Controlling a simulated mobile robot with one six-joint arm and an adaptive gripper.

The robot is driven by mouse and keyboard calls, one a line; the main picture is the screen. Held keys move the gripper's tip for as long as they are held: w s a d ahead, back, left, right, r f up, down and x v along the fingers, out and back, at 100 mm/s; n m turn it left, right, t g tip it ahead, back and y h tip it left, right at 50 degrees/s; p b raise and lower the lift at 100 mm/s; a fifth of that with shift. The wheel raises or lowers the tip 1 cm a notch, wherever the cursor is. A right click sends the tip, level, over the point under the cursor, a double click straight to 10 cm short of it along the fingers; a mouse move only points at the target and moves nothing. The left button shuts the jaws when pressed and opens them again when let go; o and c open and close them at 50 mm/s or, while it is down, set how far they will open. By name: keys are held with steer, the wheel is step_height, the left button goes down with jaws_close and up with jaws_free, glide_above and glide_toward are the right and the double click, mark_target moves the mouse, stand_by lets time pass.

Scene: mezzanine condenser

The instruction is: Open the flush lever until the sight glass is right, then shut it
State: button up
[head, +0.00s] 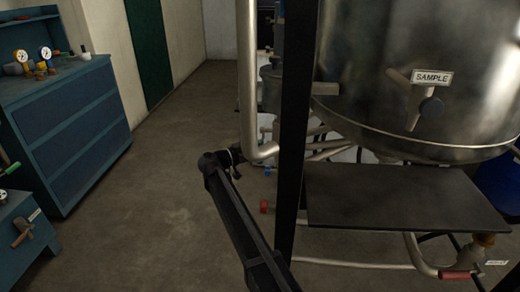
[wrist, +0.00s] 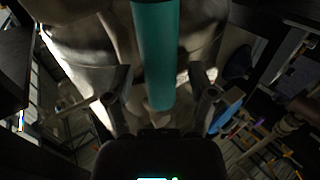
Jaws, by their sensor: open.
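In the wrist view a teal rounded bar (wrist: 157,55) runs down from the top edge, its end between the two fingers of my gripper (wrist: 160,98). The fingers are apart, one on each side of it; I cannot tell whether they touch it. I cannot tell whether this bar is the flush lever. In the head view my gripper (head: 236,160) is small and dark, beside the pale vertical pipe. A red handle (head: 455,275) sits on a pipe at the lower right, with a small unreadable label (head: 496,263). I cannot pick out the sight glass.
A large steel vessel (head: 400,85) with a SAMPLE label (head: 432,77) stands at the right, above a dark shelf (head: 400,198). A black post (head: 293,130) and pale pipe (head: 246,70) stand close to my arm. A blue cabinet (head: 75,130) is left; open floor lies between.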

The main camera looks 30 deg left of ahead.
steer(key=shift+w+d, duration=0.1)
steer(key=shift+w, duration=0.05)
jaws_close()
